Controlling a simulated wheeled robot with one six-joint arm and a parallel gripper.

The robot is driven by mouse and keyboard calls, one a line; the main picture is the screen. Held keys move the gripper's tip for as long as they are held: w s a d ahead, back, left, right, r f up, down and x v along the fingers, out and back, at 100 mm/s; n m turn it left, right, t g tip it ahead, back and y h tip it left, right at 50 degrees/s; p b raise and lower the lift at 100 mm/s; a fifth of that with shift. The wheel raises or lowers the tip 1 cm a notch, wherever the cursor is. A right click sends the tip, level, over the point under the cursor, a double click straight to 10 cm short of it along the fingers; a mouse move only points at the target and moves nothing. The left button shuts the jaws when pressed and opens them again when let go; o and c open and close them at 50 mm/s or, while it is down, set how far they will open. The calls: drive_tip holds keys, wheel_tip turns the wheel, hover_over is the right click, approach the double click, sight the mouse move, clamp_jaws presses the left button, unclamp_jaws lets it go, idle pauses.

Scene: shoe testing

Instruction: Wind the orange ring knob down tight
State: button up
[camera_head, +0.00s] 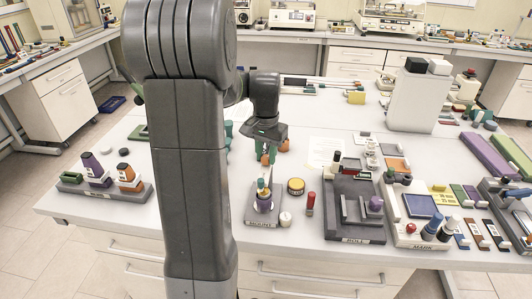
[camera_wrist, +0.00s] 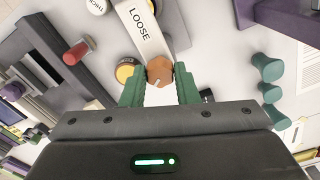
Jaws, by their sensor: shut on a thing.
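The orange ring knob (camera_wrist: 159,71) shows in the wrist view as a small orange-brown faceted piece with a pale mark on it. It sits at the end of a white strip lettered LOOSE (camera_wrist: 143,32). My gripper (camera_wrist: 160,84) has its two green fingers on either side of the knob and is shut on it. In the head view my gripper (camera_head: 267,152) points down over the middle of the table, with orange showing near its fingertips. The knob's underside and how tight it sits cannot be seen.
A holder labelled MOUNT (camera_head: 262,221) stands in front of my gripper. Beside it are a yellow-topped round pot (camera_head: 295,186) and a red cylinder (camera_head: 310,203). A dark fixture labelled ROLL (camera_head: 353,230) stands to the right. Teal pegs (camera_wrist: 269,70) stand right of my fingers in the wrist view.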

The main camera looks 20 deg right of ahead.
sight(266, 157)
drive_tip(key=m, duration=0.6)
drive_tip(key=shift+m, duration=0.4)
idle(0.3)
drive_tip(key=o, duration=1)
drive_tip(key=shift+c, duration=0.2)
drive_tip(key=shift+r, duration=0.1)
wheel_tip(266, 157, up, 14)
drive_tip(key=shift+b, duration=0.4)
drive_tip(key=shift+f, duration=0.3)
wheel_tip(266, 157, down, 14)
drive_tip(key=shift+r+p, duration=0.15)
drive_tip(key=shift+p, duration=0.4)
